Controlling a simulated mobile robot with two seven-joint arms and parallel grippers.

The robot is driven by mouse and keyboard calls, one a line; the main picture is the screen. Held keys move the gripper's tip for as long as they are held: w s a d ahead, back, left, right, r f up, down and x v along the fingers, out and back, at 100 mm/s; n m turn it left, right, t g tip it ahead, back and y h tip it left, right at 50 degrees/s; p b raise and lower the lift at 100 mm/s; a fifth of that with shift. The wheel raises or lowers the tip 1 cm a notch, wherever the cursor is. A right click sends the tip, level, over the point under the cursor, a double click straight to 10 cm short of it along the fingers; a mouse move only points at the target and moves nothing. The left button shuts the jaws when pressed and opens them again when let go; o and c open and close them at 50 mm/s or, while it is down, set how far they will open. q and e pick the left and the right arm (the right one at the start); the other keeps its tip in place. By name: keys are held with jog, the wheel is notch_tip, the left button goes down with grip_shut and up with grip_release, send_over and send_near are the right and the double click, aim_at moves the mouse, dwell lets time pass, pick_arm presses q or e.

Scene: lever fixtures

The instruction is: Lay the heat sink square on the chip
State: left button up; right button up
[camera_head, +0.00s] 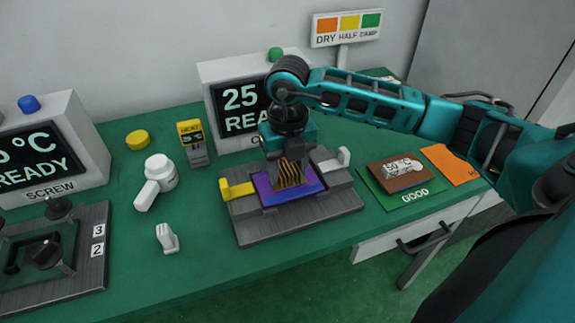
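My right gripper (289,160) comes down from above over the middle of the lever fixture, its fingers closed on the sides of the gold finned heat sink (290,175). The heat sink is low over the purple board (268,194), which lies in the grey metal lever fixture (300,226). The chip is hidden beneath the heat sink and gripper. I cannot tell whether the heat sink touches it or hangs just above. The fixture has a yellow lever (237,188) at left and a white lever (343,157) at right. My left gripper is out of view.
A "25 READY" display (243,107) stands behind the fixture. A "GOOD" mat (375,188) with a board lies right. A screw fixture (92,270) is at far left.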

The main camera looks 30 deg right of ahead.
jog(key=o, duration=0.4)
jog(key=shift+o, duration=0.4)
notch_tip(320, 180, up, 13)
jog(key=p, duration=0.1)
